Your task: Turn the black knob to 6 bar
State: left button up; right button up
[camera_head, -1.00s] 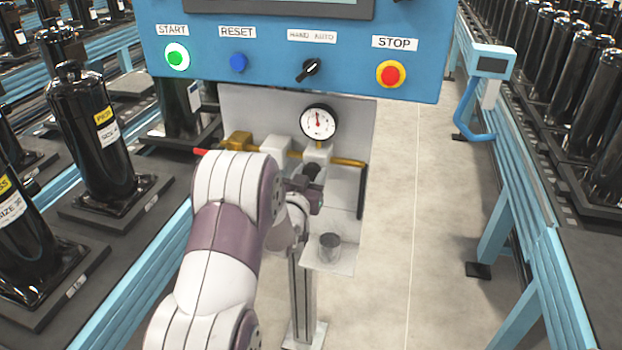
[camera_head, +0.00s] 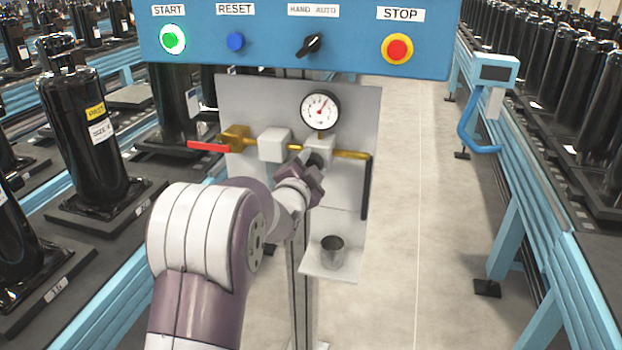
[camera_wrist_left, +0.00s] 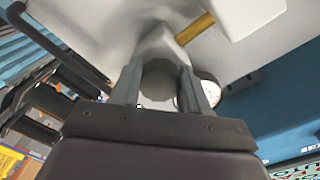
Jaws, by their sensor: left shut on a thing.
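The black knob (camera_head: 316,160) sits under the white regulator block on the brass pipe, below the round gauge (camera_head: 320,111). It is mostly hidden by my gripper in the head view. My left gripper (camera_head: 314,172) is shut on the knob. In the left wrist view the knob (camera_wrist_left: 158,82) shows as a grey round shape between the two fingers of the left gripper (camera_wrist_left: 161,92). The gauge needle points up and to the right; its numbers are too small to read. The right gripper is not in view.
A blue panel (camera_head: 270,65) with buttons and a switch hangs above. A red lever (camera_head: 208,147) is on the pipe's left. A metal cup (camera_head: 332,252) stands on the small shelf (camera_head: 318,268) below.

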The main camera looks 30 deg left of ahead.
pick_arm(q)
jog(key=shift+m+b, duration=1.1)
jog(key=o, duration=1)
jog(key=shift+o, duration=0.2)
jog(key=shift+r, duration=0.1)
jog(key=v, duration=1.2)
jog(key=shift+s+b, duration=0.35)
jog(key=shift+s, duration=0.05)
jog(key=shift+d, duration=0.1)
